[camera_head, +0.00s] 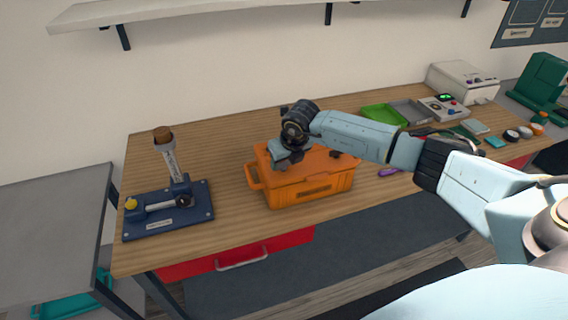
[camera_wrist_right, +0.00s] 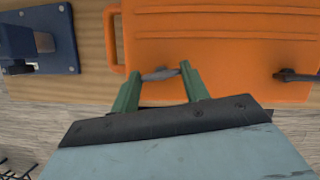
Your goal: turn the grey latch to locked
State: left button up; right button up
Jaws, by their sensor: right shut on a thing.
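An orange case (camera_head: 318,188) with a lid and a side handle sits on the wooden table. In the right wrist view, the case (camera_wrist_right: 220,55) fills the upper right. A small grey latch (camera_wrist_right: 160,74) lies near its edge, between the green fingers of my right gripper (camera_wrist_right: 159,82). The fingers are shut on the latch, which lies roughly crosswise in that view. In the head view, my right gripper (camera_head: 284,156) is over the left part of the lid and hides the grey latch. My left gripper is out of view.
A second, dark latch (camera_wrist_right: 298,76) sits farther right on the case. A blue base (camera_head: 168,212) with a lever stands on the table left of the case. A green tray (camera_head: 384,115) and small devices are at the back right.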

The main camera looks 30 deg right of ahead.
jog(key=n+b, duration=0.1)
jog(key=n, duration=0.1)
jog(key=n+y+b, duration=0.1)
jog(key=b, duration=0.1)
jog(key=shift+d+f+n, duration=0.2)
jog(key=shift+n, duration=0.2)
jog(key=n+y+b, duration=0.1)
jog(key=n+b, duration=0.1)
jog(key=n+y+b, duration=0.1)
jog(key=n+b, duration=0.1)
jog(key=shift+w+g, duration=0.15)
jog(key=shift+g, duration=0.25)
jog(key=n+g+y+b, duration=0.1)
jog(key=n+b, duration=0.2)
jog(key=shift+d+r+n, duration=0.1)
jog(key=shift+n, duration=0.3)
jog(key=shift+w+r+n+g+b, duration=0.1)
jog(key=shift+n+g+b, duration=0.5)
jog(key=shift+n+b, duration=0.65)
jog(key=shift+n, duration=0.45)
jog(key=o, duration=1)
